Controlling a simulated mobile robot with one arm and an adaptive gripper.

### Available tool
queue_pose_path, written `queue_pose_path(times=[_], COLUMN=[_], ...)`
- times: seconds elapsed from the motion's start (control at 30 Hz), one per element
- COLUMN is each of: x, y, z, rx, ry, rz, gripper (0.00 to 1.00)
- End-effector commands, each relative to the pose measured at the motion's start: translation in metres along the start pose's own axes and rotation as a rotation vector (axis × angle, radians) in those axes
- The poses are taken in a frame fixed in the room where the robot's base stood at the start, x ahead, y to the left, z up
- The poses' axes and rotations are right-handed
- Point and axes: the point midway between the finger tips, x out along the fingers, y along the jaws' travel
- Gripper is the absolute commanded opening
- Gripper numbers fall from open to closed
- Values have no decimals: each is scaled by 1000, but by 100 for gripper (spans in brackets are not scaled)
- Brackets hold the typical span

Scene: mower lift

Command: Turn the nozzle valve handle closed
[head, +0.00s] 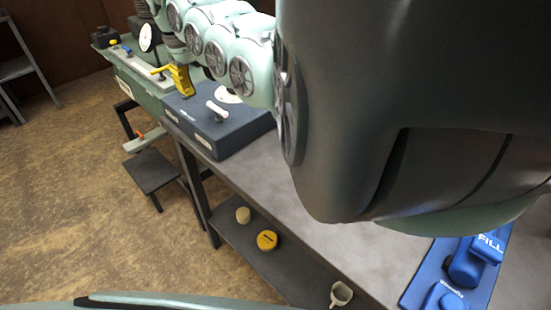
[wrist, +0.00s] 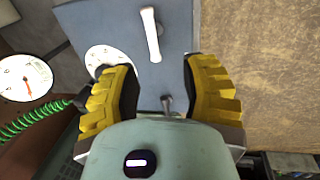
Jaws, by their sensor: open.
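A white bar handle (head: 217,110) stands on top of a dark blue box (head: 228,138) on the bench. In the wrist view, the handle (wrist: 151,35) lies beyond my fingertips, near the top and slightly left of centre. My gripper (wrist: 160,80) has yellow fingers with dark pads, spread apart with nothing clasped. A small metal stem (wrist: 166,104) shows between the fingers; I cannot tell whether they touch it. In the head view, a yellow finger of my gripper (head: 180,79) shows beside the box. No readable label tells which part is the nozzle valve handle.
A white dial (wrist: 108,58) lies on the box beside the left finger. A round gauge (wrist: 25,77) and green coiled hose (wrist: 38,115) are at left. A blue FILL unit (head: 468,262) is at the bench's right. A yellow puck (head: 267,240) sits on the lower shelf.

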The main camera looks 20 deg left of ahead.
Motion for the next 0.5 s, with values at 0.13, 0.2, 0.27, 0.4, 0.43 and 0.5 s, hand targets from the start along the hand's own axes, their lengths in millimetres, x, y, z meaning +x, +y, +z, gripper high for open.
queue_pose_path(times=[0.13, 0.2, 0.27, 0.4, 0.43, 0.5], x=[-15, -22, -25, -29, -29, -29], y=[12, 13, 13, 12, 12, 12], z=[4, 4, 4, 5, 5, 5], rx=[24, 26, 27, 26, 26, 26], ry=[-7, -6, -5, -9, -9, -10], rz=[3, 4, 4, 1, 0, 0], gripper=[44, 44, 44, 44, 44, 44])
